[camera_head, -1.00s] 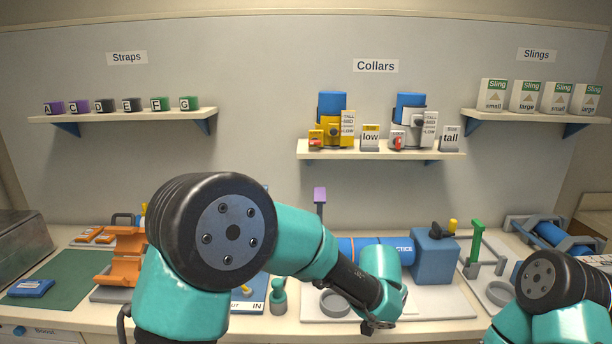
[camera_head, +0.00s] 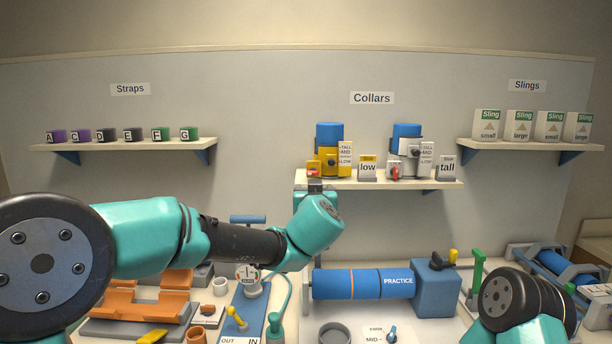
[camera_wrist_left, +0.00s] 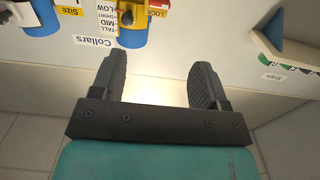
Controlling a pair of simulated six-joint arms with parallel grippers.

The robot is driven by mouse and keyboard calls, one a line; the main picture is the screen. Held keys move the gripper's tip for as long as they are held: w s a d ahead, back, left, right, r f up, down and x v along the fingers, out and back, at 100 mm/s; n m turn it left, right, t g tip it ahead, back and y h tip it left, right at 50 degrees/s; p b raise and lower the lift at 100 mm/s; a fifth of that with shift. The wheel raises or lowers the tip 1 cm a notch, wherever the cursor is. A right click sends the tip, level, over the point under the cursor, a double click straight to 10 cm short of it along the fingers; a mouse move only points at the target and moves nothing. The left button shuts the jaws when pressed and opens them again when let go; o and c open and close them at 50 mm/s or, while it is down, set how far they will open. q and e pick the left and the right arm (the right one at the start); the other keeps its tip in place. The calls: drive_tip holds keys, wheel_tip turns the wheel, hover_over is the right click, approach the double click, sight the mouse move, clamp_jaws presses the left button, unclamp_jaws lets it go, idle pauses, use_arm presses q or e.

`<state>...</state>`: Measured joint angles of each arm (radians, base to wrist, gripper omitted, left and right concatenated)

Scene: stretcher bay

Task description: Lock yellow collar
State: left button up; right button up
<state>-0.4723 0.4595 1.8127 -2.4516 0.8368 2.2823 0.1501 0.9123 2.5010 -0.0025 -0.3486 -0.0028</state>
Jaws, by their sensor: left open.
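The yellow collar (camera_head: 328,160) stands on the middle shelf under the Collars sign, with a blue cylinder on top and a TALL/MID/SHORT/LOW scale at its right. A small red part (camera_head: 311,169) shows at its lower left. In the left wrist view the yellow collar (camera_wrist_left: 133,17) is upside down at the top edge, with a partly cut-off LOCK label.
A white collar (camera_head: 407,155) and size cards, low (camera_head: 367,170) and tall (camera_head: 447,168), share the shelf (camera_head: 400,184).

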sight(313, 174)
use_arm(q)
drive_tip(key=shift+w, duration=0.15)
drive_tip(key=w, duration=1.7)
drive_tip(key=shift+a, duration=0.15)
drive_tip(key=shift+c, duration=0.4)
